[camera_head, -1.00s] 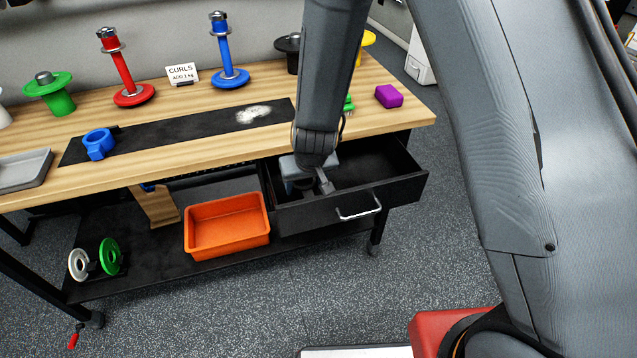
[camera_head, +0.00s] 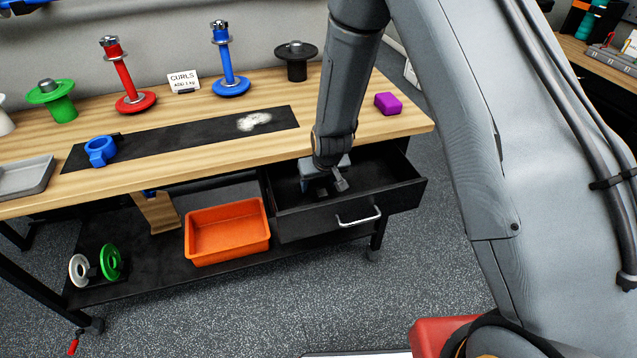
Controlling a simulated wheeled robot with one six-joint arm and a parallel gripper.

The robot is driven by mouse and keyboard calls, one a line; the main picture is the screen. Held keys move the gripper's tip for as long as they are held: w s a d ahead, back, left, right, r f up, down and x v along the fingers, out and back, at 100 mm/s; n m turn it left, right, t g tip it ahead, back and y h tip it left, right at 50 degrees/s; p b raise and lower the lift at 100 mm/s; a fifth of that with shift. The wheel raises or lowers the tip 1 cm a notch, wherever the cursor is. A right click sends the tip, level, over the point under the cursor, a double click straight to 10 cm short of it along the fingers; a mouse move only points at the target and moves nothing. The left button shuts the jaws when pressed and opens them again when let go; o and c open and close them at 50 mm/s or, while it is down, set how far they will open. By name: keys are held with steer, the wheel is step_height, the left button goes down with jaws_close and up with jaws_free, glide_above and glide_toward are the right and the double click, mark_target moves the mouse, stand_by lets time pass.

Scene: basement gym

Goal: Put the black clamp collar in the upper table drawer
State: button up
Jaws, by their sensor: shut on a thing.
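The upper table drawer (camera_head: 395,198) is black, with a silver handle, and stands pulled open under the right end of the wooden table. My gripper (camera_head: 335,188) points down into the drawer, towards its left half. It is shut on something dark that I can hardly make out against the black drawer. The black clamp collar does not show clearly; my gripper and the drawer's front wall hide that spot. I cannot tell whether what I hold touches the drawer floor.
On the table (camera_head: 230,150) are a blue clamp collar (camera_head: 100,150), a grey tray (camera_head: 25,178), a purple block (camera_head: 388,103) and upright weight posts. An orange bin (camera_head: 228,232) and small plates (camera_head: 110,259) sit on the lower shelf. The drawer's right half is free.

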steer(key=shift+f, duration=0.1)
steer(key=o, duration=1.2)
steer(key=p+v, duration=0.2)
steer(key=v, duration=0.9)
steer(key=s+d+r+m+g, duration=0.1)
steer(key=s+d+r, duration=0.3)
steer(key=s+d, duration=0.1)
steer(key=s+d+r+m+g, duration=0.1)
steer(key=s+d+r, duration=0.4)
steer(key=s, duration=0.3)
steer(key=s+d+r+m+h, duration=0.1)
steer(key=s+d+r, duration=0.4)
steer(key=s+d, duration=0.1)
steer(key=shift+s+d+g, duration=0.35)
steer(key=shift+s+g, duration=0.05)
steer(key=shift+s, duration=0.1)
steer(key=shift+f+b, duration=0.35)
steer(key=shift+f, duration=0.2)
